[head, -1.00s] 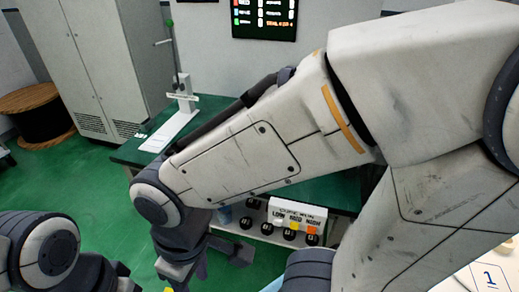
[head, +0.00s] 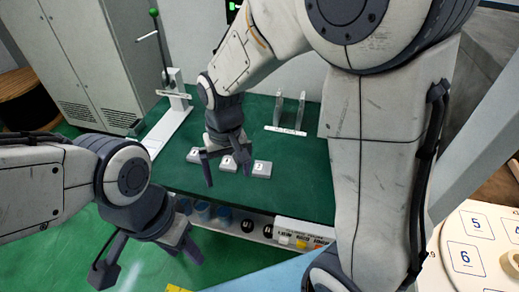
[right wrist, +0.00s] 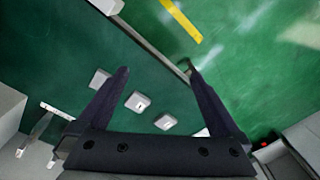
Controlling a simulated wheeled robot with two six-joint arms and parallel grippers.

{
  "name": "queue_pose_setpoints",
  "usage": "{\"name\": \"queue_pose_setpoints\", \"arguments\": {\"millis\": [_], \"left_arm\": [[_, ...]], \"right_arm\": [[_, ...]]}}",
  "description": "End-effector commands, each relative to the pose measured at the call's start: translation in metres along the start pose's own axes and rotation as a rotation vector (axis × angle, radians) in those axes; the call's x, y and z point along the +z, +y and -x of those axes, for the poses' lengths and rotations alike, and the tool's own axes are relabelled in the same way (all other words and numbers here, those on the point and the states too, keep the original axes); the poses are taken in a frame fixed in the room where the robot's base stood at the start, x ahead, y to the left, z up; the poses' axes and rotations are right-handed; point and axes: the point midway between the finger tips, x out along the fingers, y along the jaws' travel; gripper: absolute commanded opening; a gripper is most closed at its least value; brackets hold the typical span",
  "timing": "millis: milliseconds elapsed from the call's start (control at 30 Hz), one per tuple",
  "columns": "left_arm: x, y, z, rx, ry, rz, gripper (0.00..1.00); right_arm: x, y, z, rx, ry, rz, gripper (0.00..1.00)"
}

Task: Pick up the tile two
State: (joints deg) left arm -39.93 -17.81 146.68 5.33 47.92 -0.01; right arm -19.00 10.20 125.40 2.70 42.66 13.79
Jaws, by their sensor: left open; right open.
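Three small grey tiles with white number labels lie in a row on the green table (head: 300,185). The right one (head: 263,169) appears to be tile two; its small number is hard to read. The middle tile (head: 228,164) and left tile (head: 193,155) are partly behind my right gripper (head: 228,178), which is open and empty above the row. In the right wrist view the three tiles show beside and between its open fingers (right wrist: 158,72), none touched as far as I can tell. My left gripper (head: 148,268) is open and empty, in front of the table.
A white stand with a green-topped lever (head: 172,90) is at the table's left. A two-post holder (head: 290,115) stands behind the tiles. Blue cups (head: 202,211) and a labelled shelf sit under the front edge. A numbered board (head: 480,245) is at right.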

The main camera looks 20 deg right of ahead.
Motion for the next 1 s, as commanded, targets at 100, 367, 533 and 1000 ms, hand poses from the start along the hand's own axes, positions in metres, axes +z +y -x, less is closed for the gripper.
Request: {"name": "queue_pose_setpoints", "arguments": {"millis": [100,367,533,1000], "left_arm": [[-0.002,0.002,0.030,0.000,-0.001,0.000,0.50],[-0.003,0.004,0.051,0.000,-0.001,0.001,0.50],[-0.003,0.004,0.056,0.000,-0.001,0.001,0.50],[-0.004,0.005,0.072,0.000,-0.001,0.001,0.50]], "right_arm": [[-0.058,0.046,-0.007,0.022,-0.011,-0.235,1.00],[-0.113,0.124,-0.043,0.042,-0.010,-0.530,1.00],[-0.118,0.138,-0.064,0.045,-0.013,-0.574,1.00],[-0.114,0.141,-0.115,0.045,-0.014,-0.572,1.00]]}}
